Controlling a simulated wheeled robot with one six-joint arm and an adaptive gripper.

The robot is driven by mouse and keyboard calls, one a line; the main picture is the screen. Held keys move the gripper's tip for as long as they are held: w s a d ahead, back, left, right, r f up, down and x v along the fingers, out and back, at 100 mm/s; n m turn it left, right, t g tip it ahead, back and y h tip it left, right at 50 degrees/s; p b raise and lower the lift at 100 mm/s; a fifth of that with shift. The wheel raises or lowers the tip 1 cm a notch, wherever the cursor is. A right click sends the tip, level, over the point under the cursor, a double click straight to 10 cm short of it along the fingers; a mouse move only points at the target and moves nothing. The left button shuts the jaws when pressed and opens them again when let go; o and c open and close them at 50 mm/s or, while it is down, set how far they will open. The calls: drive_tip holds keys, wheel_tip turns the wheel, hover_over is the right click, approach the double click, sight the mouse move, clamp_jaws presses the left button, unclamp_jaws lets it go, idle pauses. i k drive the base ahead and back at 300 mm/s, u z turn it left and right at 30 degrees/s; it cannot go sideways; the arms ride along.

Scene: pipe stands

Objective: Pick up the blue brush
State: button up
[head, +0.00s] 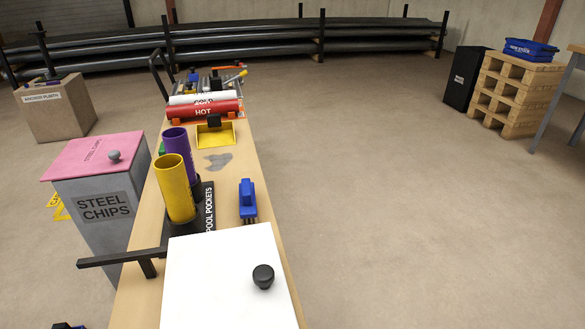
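The blue brush (247,198) is on the long wooden bench (228,139), right of the dark pocket base and close to the bench's right edge. Its blue body points up and dark bristles show at its lower end. Nothing is touching it from above. My gripper is not in view, so its state and its place relative to the brush are hidden.
A white box with a black knob (263,276) stands just in front of the brush. Yellow (174,188) and purple (178,142) tubes rise to its left. A yellow dustpan (215,134) lies behind. A steel chips bin (99,205) stands left. Floor right of the bench is clear.

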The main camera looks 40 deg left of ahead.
sight(247, 197)
drive_tip(key=i, duration=1.75)
drive_tip(key=u, duration=2.95)
drive_tip(key=i, duration=0.5)
drive_tip(key=u, duration=0.05)
